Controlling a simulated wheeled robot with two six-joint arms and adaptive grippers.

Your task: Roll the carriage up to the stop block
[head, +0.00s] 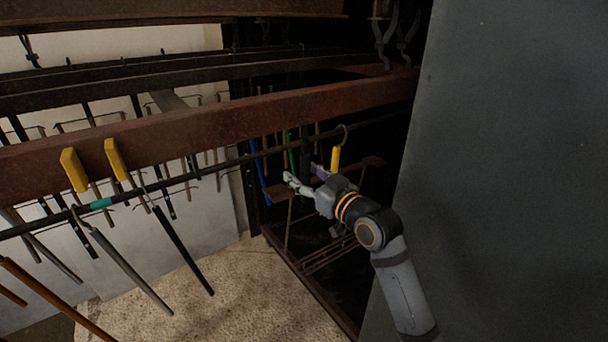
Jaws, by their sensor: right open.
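A thin dark rail (232,162) runs below a rust-brown beam (250,107), rising from lower left to upper right. Two yellow pieces, a left one (74,170) and a right one (115,159), sit against the beam at left. A teal band (101,203) is on the rail near them. A yellow handle (336,157) hangs by a ring from the rail at right. I cannot tell which part is the carriage or the stop block. My right gripper (306,178) is open, below the rail and left of the yellow handle, apparently empty. My left gripper is out of view.
Several long tools, such as a grey bar (130,268) and a black bar (183,250), hang at left. A large dark grey panel (510,170) stands close at right. A dark wire rack (330,255) is below my right gripper. Speckled floor (240,285) is open below.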

